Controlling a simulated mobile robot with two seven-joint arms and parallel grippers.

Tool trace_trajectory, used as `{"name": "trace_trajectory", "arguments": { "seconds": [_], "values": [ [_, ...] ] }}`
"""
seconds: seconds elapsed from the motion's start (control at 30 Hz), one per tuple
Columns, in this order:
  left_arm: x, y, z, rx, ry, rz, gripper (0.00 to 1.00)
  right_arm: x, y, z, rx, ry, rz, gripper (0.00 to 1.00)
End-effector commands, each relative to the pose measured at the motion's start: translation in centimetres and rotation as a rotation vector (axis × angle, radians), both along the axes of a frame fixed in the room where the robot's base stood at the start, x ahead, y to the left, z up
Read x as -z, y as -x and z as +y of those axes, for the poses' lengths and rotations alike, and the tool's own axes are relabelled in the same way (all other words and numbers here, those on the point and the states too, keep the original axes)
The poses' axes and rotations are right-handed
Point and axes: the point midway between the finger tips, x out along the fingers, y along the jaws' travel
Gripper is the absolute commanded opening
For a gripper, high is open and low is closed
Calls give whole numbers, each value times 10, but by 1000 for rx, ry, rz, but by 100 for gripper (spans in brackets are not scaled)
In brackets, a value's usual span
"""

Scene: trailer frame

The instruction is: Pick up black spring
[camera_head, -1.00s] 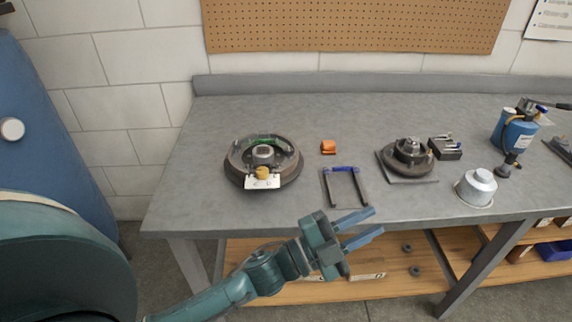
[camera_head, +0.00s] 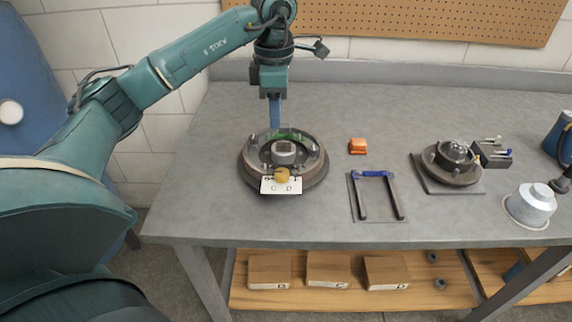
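My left gripper (camera_head: 276,122) hangs with its blue fingers pointing down just above the back rim of the round brake assembly (camera_head: 249,172). The fingers overlap in this view, so their opening is hidden. The assembly has a dark rim, a grey hub, a green strip (camera_head: 285,136) at the back and a yellow knob (camera_head: 282,175) at the front. I cannot pick out a black spring; small parts under the fingertips are too small to tell. My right gripper is not in view.
On the grey workbench (camera_head: 200,212) are an orange block (camera_head: 358,146), a tray with two black bars and a blue piece (camera_head: 375,174), a hub on a plate (camera_head: 452,163) and a silver canister (camera_head: 531,204). Boxes stand on the shelf below. The bench's front left is clear.

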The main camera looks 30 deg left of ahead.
Motion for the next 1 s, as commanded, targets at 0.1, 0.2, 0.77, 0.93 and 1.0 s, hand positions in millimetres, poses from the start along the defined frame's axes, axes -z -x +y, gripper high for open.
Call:
{"name": "trace_trajectory", "arguments": {
  "seconds": [0.1, 0.2, 0.77, 0.93, 1.0],
  "values": [
    [24, 1, 0, 0, -2, 7, 24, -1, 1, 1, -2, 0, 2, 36],
    [43, 1, 0, 1, 0, 6, 24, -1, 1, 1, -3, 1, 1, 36],
    [109, 3, -3, 2, 3, 5, 24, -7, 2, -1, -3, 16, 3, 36],
    [122, 2, -3, 2, 3, 2, 24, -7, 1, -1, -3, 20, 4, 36],
    [123, 2, -3, 3, 4, 0, 24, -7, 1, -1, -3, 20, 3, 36]
  ]
}}
